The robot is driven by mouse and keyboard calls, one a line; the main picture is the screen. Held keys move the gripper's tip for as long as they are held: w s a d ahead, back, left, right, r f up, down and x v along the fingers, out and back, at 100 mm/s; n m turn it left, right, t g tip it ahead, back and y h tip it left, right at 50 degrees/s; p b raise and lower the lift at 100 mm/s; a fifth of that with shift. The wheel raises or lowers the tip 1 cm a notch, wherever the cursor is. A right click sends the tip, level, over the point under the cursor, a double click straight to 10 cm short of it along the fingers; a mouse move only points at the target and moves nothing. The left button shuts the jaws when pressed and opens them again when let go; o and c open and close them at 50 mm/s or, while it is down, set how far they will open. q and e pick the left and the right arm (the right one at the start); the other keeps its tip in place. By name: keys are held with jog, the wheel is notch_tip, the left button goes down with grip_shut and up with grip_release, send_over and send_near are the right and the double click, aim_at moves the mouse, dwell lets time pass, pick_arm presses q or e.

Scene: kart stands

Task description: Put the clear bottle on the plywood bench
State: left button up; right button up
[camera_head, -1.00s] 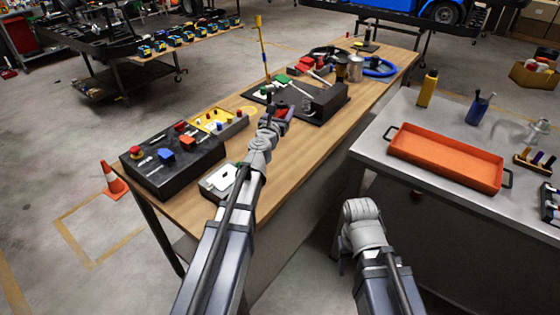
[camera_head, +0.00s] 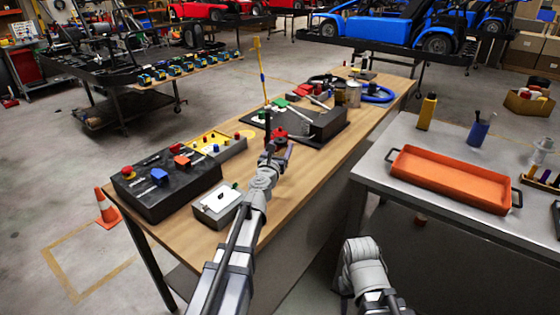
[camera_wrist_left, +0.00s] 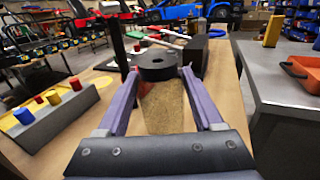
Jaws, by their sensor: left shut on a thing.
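The clear bottle (camera_wrist_left: 165,108) has a dark round cap and a see-through body that looks tan against the wood. In the left wrist view it stands between the two purple fingers of my left gripper (camera_wrist_left: 161,76), which is shut on it. In the head view my left gripper (camera_head: 276,150) is over the middle of the plywood bench (camera_head: 307,162), and the bottle is hard to make out there. I cannot tell whether the bottle's base touches the bench top. My right forearm shows at lower right, but its gripper is out of view.
On the bench stand a black control box (camera_head: 165,182), a small white-topped box (camera_head: 222,204), a yellow-topped box (camera_head: 213,144) and a dark board (camera_head: 312,127). A metal table with an orange tray (camera_head: 450,179) is at right. Bare wood lies right of my gripper.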

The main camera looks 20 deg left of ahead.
pick_arm(q)
jog(key=shift+f+b, duration=1.6)
jog(key=shift+f, duration=0.2)
pick_arm(e)
jog(key=shift+f, duration=1.8)
jog(key=shift+f, duration=0.1)
pick_arm(q)
jog(key=shift+f, duration=0.25)
jog(key=o, duration=1.4)
jog(key=shift+r, duration=0.15)
